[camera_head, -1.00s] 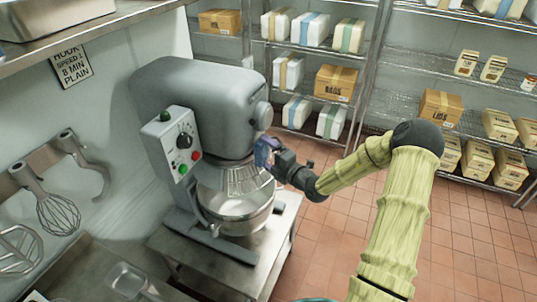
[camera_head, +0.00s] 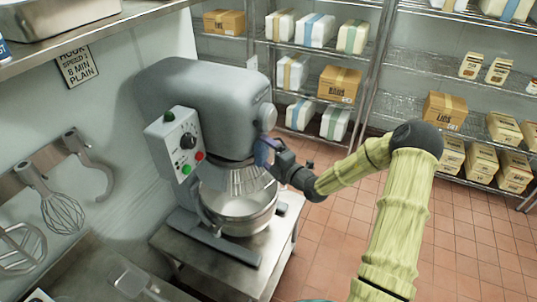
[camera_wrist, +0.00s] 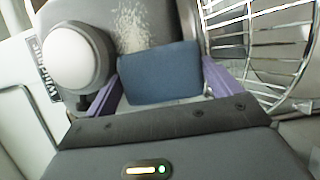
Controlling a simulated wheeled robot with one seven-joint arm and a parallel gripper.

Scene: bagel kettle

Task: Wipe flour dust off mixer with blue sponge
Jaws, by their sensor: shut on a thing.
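The grey stand mixer (camera_head: 205,95) stands on a steel table against the left wall, its bowl (camera_head: 240,208) and wire guard (camera_head: 240,180) below the head. In the wrist view the grey mixer surface (camera_wrist: 95,15) carries a pale speckled patch of flour dust (camera_wrist: 137,28). My gripper (camera_head: 266,152) is at the front of the mixer head, above the bowl. In the wrist view my gripper (camera_wrist: 160,92) is shut on the blue sponge (camera_wrist: 158,72), between its purple fingers. The sponge lies just below the dust patch; I cannot tell whether it touches the mixer.
A round pale knob (camera_wrist: 75,55) is left of the sponge, and the wire guard (camera_wrist: 262,50) is close on the right. Wire shelves with boxes (camera_head: 340,82) stand at the back. The tiled floor (camera_head: 340,240) is clear.

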